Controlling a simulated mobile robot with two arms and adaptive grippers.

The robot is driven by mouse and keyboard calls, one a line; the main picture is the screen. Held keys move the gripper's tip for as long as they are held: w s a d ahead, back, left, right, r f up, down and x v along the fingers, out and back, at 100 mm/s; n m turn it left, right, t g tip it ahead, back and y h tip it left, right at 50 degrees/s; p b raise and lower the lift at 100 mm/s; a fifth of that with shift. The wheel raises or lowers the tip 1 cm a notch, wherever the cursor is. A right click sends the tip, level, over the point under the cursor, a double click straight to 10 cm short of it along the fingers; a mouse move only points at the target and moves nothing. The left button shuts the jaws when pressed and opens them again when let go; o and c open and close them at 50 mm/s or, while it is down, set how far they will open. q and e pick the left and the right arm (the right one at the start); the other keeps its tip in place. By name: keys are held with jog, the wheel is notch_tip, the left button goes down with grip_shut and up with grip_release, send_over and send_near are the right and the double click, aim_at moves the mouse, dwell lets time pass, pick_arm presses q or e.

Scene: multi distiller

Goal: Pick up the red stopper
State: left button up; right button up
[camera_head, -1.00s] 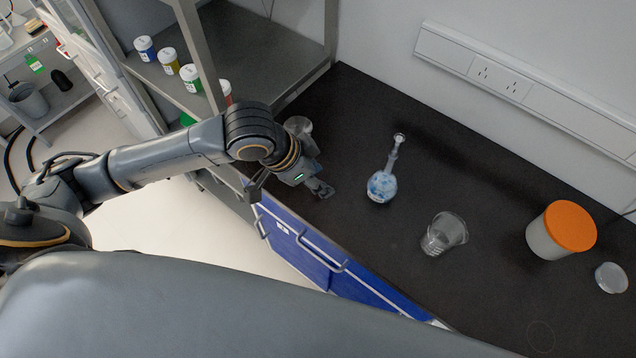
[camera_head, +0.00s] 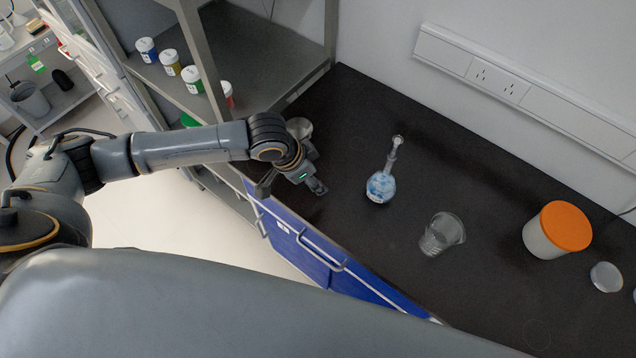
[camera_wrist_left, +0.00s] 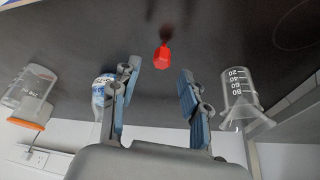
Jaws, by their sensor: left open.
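The red stopper (camera_wrist_left: 163,57) is on the dark counter in the left wrist view, ahead of my fingertips and between their lines. I cannot make it out in the head view, where my gripper may hide it. My left gripper (camera_wrist_left: 159,76) is open and empty, with one finger to either side and a gap short of the stopper. In the head view my left gripper (camera_head: 292,187) is over the counter's front edge, left of the round flask. My right gripper is not in view.
A long-necked flask with blue contents (camera_head: 380,187) stands right of my gripper. A beaker (camera_head: 441,233) and an orange-lidded tub (camera_head: 558,230) stand further right. Clear glassware (camera_wrist_left: 240,90) is close to one finger. A shelf rack (camera_head: 200,60) with jars rises behind my arm.

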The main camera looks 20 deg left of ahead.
pick_arm(q)
jog(key=p+x, duration=0.1)
jog(key=x, duration=0.3)
jog(key=shift+s+a+f, duration=0.15)
jog(key=shift+f, duration=0.15)
jog(key=shift+c, duration=0.5)
jog(key=c, duration=0.7)
jog(key=shift+r, duration=0.1)
